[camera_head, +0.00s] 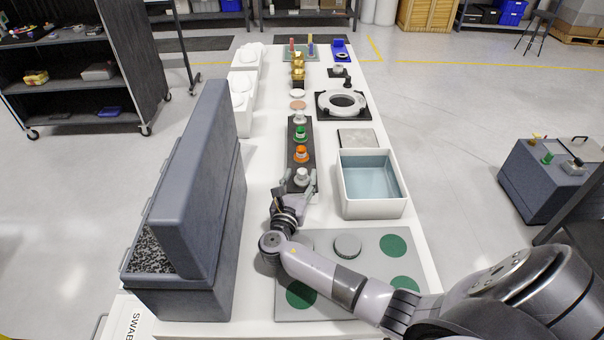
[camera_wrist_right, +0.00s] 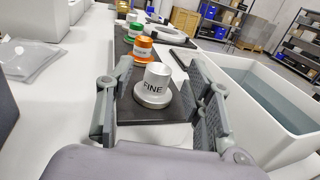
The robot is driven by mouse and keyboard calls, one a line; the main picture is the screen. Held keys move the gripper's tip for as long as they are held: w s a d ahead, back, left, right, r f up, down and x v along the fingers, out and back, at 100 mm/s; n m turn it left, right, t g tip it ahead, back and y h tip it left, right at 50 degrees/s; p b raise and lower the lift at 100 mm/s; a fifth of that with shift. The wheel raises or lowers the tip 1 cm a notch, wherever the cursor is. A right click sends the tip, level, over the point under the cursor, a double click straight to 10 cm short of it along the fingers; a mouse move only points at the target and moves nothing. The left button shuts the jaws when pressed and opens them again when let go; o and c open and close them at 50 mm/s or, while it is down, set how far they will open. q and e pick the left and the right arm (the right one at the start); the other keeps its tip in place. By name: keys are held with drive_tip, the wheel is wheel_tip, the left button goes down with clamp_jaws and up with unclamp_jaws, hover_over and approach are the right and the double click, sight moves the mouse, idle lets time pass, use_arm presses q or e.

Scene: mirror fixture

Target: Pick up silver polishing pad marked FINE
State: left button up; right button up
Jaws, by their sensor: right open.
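The silver polishing pad marked FINE (camera_head: 301,176) stands upright at the near end of a dark strip tray (camera_head: 291,157). In the right wrist view its label faces me on the silver knob (camera_wrist_right: 156,82), above a wider round base. My right gripper (camera_head: 296,187) is open, its fingers pointing at the pad. In the right wrist view the two fingers (camera_wrist_right: 160,100) show to the left and right of the pad, with gaps on both sides. I cannot tell how deep the pad sits between them. My left gripper is not in view.
Orange (camera_head: 301,154) and green (camera_head: 300,132) pads stand behind on the same tray. A white bin with a blue inside (camera_head: 370,208) is close on the right. A tall grey case (camera_head: 205,190) stands on the left. A grey plate with green discs (camera_head: 370,237) lies in front.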

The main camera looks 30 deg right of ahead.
drive_tip(key=shift+x, duration=1.05)
drive_tip(key=shift+f, duration=0.1)
drive_tip(key=shift+c, duration=0.2)
drive_tip(key=shift+a, duration=0.1)
drive_tip(key=shift+c, duration=0.7)
clamp_jaws()
